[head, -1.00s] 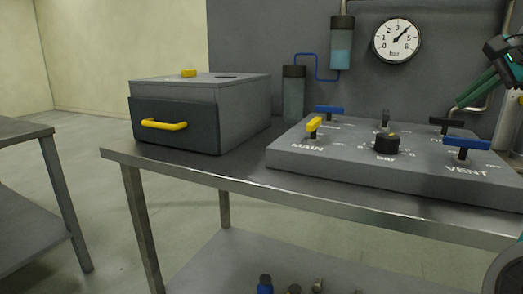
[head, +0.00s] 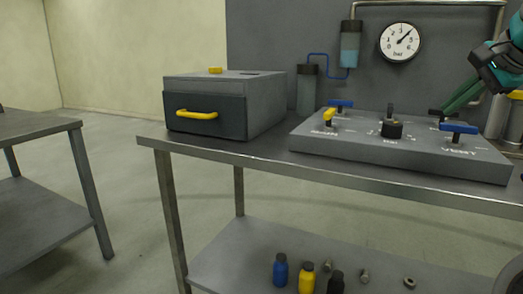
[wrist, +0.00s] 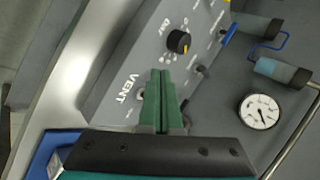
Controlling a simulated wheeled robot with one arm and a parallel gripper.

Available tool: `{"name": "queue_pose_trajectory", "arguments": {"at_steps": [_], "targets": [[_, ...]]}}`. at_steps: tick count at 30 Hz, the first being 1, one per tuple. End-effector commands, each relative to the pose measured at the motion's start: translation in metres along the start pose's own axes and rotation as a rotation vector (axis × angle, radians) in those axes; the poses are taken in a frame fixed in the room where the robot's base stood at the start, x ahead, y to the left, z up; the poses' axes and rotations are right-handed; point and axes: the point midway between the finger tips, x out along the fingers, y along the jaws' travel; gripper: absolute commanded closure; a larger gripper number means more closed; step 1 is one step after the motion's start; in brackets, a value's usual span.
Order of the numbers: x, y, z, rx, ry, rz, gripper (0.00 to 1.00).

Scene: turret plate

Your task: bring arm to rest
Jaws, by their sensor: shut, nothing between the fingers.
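My gripper (head: 462,94) shows at the right edge of the head view, its green fingers pointing down and left over the right part of the grey valve panel (head: 400,155). In the wrist view my gripper (wrist: 161,84) has its two green fingers together with nothing between them. The fingers overlap the panel near the VENT label, and I cannot tell the gap between them. The panel carries a blue VENT handle (head: 459,128), a yellow MAIN handle (head: 328,115) and a black knob (head: 391,130). The black knob also shows in the wrist view (wrist: 178,42).
A grey box (head: 268,102) with a yellow-handled drawer (head: 197,113) stands left on the metal table (head: 270,160). A gauge (head: 400,42) hangs on the wall behind. The lower shelf (head: 235,250) holds small bottles and metal parts. Another table (head: 40,137) stands left; floor lies between.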

Motion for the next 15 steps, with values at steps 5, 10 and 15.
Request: {"name": "queue_pose_trajectory", "arguments": {"at_steps": [5, 10, 15], "targets": [[0.014, 0.002, 0.027, -0.092, -0.036, 0.035, 1.0], [0.031, 0.009, 0.062, -0.216, -0.08, 0.083, 1.0], [0.057, 0.032, 0.117, -0.4, -0.151, 0.16, 1.0]]}}
